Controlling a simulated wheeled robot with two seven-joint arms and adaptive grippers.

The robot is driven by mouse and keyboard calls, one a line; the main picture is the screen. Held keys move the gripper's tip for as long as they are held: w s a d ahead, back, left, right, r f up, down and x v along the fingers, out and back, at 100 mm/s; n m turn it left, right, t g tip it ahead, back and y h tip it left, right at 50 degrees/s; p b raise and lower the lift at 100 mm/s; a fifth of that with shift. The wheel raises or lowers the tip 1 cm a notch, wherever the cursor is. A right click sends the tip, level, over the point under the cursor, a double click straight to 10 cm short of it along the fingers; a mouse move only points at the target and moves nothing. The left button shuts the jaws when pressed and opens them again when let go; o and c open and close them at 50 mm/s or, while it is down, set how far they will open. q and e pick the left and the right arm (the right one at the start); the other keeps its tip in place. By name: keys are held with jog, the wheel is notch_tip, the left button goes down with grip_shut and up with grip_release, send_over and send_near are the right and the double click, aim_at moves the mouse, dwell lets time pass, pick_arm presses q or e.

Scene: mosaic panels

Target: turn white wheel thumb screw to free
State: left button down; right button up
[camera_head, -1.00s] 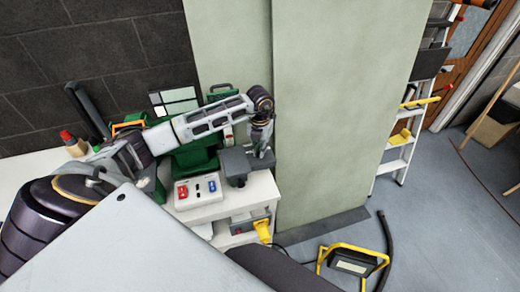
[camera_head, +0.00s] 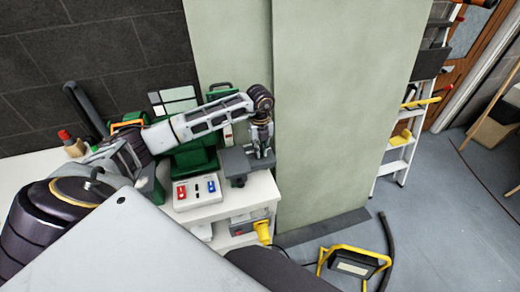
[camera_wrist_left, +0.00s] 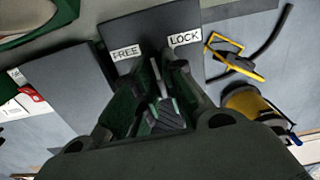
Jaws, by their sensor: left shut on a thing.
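My left gripper (camera_head: 262,154) reaches down onto the grey fixture (camera_head: 236,164) at the right end of the white bench. In the left wrist view my left gripper (camera_wrist_left: 162,78) has its fingers close together in front of a dark panel (camera_wrist_left: 150,25). The panel carries a FREE label (camera_wrist_left: 126,53) to the left of the fingers and a LOCK label (camera_wrist_left: 185,39) to the right. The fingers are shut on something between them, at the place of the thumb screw. The white wheel itself is mostly hidden by the fingers, so its angle cannot be told. My right gripper is out of view.
A white box with red and blue parts (camera_head: 196,190) sits left of the fixture on the bench (camera_head: 262,190). A tall pale green panel (camera_head: 335,110) stands close to the right. A yellow-framed work lamp (camera_head: 353,262) lies on the floor.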

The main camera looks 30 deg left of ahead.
pick_arm(q)
jog(key=n, duration=0.4)
jog(key=shift+r+n, duration=0.1)
jog(key=shift+n, duration=0.3)
jog(key=shift+a+n, duration=0.1)
jog(key=shift+n, duration=1.7)
jog(key=c, duration=1.5)
grip_release()
jog(key=shift+r, duration=3.7)
